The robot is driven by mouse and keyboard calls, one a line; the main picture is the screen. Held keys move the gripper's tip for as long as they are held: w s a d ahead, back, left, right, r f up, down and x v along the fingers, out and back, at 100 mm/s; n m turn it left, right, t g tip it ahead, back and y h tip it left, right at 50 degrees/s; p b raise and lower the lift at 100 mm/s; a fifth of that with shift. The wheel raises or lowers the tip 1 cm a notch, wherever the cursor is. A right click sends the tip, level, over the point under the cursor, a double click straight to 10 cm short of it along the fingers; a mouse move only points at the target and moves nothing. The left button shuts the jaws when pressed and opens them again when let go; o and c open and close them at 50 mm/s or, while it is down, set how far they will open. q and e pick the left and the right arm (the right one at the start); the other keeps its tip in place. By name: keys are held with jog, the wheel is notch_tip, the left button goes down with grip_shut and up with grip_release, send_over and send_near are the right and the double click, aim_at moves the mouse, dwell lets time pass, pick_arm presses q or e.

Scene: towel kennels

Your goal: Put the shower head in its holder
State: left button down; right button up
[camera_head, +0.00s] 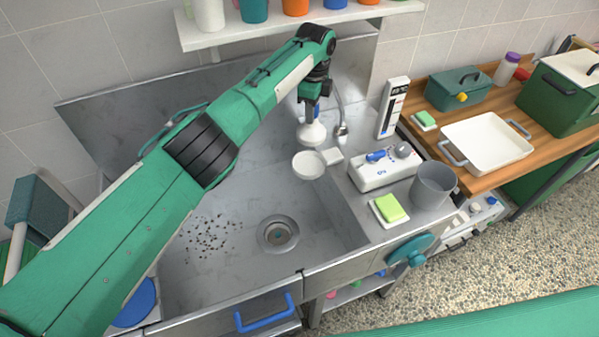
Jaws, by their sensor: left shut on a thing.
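My left arm reaches across the sink from the left. Its gripper (312,112) points down near the back wall of the sink. It is shut on a white shower head (311,134), whose wide end faces down. A round white piece (308,165) with a small white block (333,156) beside it shows just below, at the sink's right edge. I cannot tell for sure whether this is the holder. A grey hose with a metal end (342,132) hangs right of the gripper. My right gripper is out of view.
The steel sink (325,215) has dark specks and a drain (278,234). On its right ledge stand a white box (382,170), a grey bucket (433,186) and a green sponge (389,208). A shelf (340,21) with pots hangs above. A white tray (487,143) lies on the wooden counter.

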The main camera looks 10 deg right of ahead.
aim_at(311, 130)
pick_arm(q)
jog(key=shift+f, duration=0.1)
jog(key=shift+s+a+f+b, duration=0.15)
jog(key=shift+f+b, duration=0.5)
jog(key=shift+f, duration=1.25)
jog(key=shift+f, duration=0.1)
jog(key=shift+f+b, duration=1)
jog(key=shift+f, duration=0.4)
jog(key=shift+f, duration=0.15)
jog(key=shift+f+b, duration=0.6)
jog(key=shift+f, duration=0.25)
